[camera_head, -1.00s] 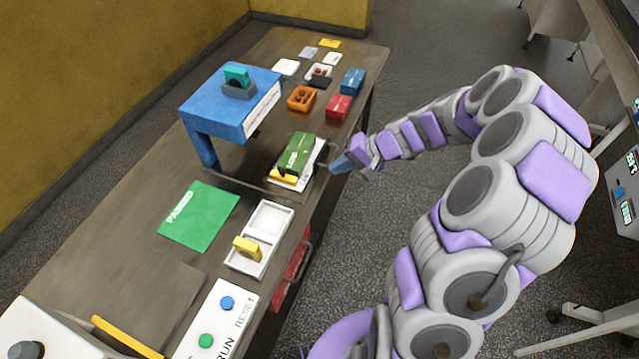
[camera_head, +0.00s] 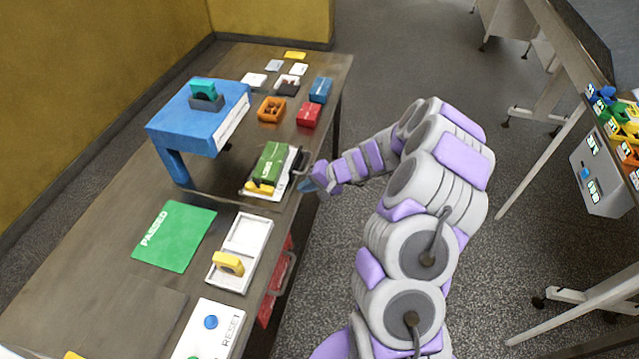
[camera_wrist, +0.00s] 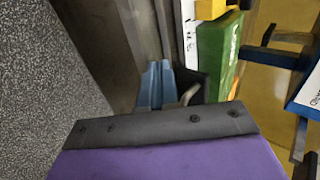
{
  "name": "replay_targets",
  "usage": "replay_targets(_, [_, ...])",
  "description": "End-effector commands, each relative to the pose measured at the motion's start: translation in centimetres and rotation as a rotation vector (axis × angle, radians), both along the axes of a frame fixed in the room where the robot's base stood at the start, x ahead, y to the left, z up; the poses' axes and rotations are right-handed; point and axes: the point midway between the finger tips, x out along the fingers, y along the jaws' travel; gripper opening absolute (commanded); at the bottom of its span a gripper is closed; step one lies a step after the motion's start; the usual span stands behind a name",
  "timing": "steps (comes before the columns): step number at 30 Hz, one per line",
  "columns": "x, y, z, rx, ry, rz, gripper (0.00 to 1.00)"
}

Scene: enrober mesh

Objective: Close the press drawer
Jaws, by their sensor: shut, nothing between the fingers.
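The blue press (camera_head: 195,122) stands on the dark table. Its white drawer tray (camera_head: 281,187) sticks out in front of it, toward the table's right edge. A green block (camera_head: 268,163) and a yellow piece (camera_head: 260,188) lie on the tray. A dark handle (camera_head: 300,160) shows at the tray's outer end. My gripper (camera_head: 306,185) is shut and empty, close beside that outer end; whether it touches cannot be told. In the wrist view, my blue fingers (camera_wrist: 155,84) are together beside the white tray edge (camera_wrist: 189,35) and the green block (camera_wrist: 218,55).
A white two-part tray (camera_head: 247,235) with a yellow handle and a green PASSED mat (camera_head: 174,237) lie nearer on the table. A red drawer (camera_head: 275,282) hangs below the table edge. Orange (camera_head: 271,110), red (camera_head: 308,114) and blue (camera_head: 320,90) boxes stand farther back.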

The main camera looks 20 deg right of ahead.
Motion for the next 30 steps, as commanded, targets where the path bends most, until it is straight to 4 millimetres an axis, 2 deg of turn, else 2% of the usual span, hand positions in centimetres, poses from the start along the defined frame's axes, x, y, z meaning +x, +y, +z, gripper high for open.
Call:
replay_targets(3, [1.1,1.4,0.0,-0.001,-0.002,0.003,0.0])
replay_targets(9, [2.0,2.8,0.1,0.001,-0.001,0.001,0.0])
replay_targets(24, [2.2,3.1,0.2,0.001,0.0,0.001,0.0])
replay_targets(30, [2.9,4.3,0.1,0.001,-0.001,0.003,0.0])
